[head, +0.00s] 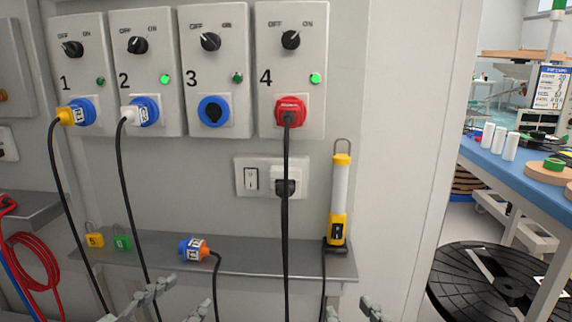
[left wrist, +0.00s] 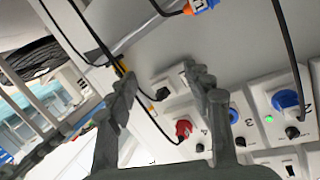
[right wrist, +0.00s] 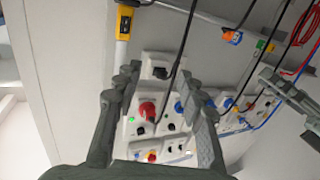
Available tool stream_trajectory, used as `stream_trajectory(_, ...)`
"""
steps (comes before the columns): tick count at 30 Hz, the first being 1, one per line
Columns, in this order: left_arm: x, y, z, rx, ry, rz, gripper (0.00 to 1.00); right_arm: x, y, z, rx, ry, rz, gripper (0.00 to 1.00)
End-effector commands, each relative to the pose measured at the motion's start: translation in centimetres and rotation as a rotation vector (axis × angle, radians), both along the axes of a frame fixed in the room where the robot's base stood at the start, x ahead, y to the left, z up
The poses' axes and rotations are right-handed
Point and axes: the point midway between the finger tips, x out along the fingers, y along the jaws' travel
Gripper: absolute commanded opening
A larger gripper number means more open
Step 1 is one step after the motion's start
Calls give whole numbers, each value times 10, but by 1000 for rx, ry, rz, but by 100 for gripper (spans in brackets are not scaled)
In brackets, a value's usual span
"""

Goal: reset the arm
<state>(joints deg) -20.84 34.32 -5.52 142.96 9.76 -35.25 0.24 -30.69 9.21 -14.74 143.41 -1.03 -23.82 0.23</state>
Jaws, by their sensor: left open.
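My left gripper (head: 168,302) is low in the head view, in front of the shelf's front edge. Its two fingers stand apart in the left wrist view (left wrist: 158,72), with nothing held between them. My right gripper (head: 350,312) is at the bottom of the head view, below the yellow work lamp (head: 338,229). Its fingers are also apart and empty in the right wrist view (right wrist: 156,78). Part of the left gripper shows at the right of that view. Most of both arms is hidden in the head view.
Switch boxes 1 to 4 are on the wall; the lights of box 2 (head: 141,75) and box 4 (head: 296,60) glow green. Black cables hang near both grippers. The grey shelf (head: 258,255) bears an orange-and-blue plug (head: 194,249), a yellow padlock (head: 95,240) and a green one (head: 122,242).

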Motion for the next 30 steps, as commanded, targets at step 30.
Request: stream_trajectory(30, -75, 31, -194, -36, 688, 379, 51, -39, -100, -195, -281, 781, -163, 40)
